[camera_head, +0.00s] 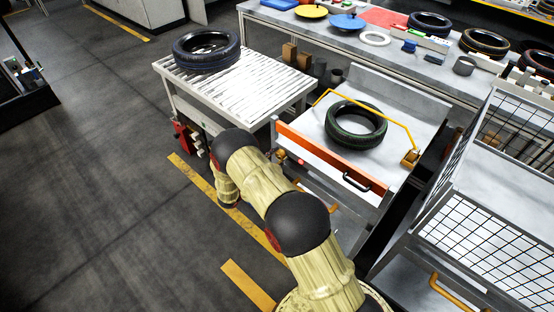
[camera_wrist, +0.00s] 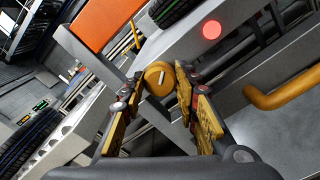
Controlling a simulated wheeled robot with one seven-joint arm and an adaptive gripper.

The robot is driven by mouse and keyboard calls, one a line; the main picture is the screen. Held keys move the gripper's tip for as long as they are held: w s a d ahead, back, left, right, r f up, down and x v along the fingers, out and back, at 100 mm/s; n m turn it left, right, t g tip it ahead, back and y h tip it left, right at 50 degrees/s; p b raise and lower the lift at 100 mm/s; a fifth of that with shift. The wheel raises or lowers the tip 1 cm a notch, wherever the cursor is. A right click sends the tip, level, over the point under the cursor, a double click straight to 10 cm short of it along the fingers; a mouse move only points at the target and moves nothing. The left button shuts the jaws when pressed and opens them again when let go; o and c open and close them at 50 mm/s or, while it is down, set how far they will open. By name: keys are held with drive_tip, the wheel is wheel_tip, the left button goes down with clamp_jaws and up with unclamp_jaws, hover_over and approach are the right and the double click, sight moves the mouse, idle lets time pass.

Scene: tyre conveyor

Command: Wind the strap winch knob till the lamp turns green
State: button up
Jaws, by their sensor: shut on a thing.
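The winch knob (camera_wrist: 157,76) is a round yellow knob with a pale mark on its face, below the orange front panel in the wrist view. My gripper (camera_wrist: 160,88) is shut on it, one finger on each side. The lamp (camera_wrist: 211,29) glows red to the upper right of the knob; it also shows red in the head view (camera_head: 301,162). A yellow strap (camera_head: 371,100) spans above a tyre (camera_head: 355,124) lying on the grey tray.
The tray's orange front panel (camera_head: 324,160) has a black handle (camera_head: 356,183). A roller conveyor (camera_head: 236,82) with a tyre (camera_head: 206,48) stands to the left. A wire mesh cage (camera_head: 490,215) stands close on the right. A yellow bar (camera_wrist: 282,91) juts near my gripper's right side.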

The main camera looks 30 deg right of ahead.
drive_tip(key=shift+m+b, duration=0.3)
drive_tip(key=shift+m, duration=0.6)
drive_tip(key=o, duration=1.1)
drive_tip(key=shift+o, duration=0.3)
drive_tip(key=v, duration=1.2)
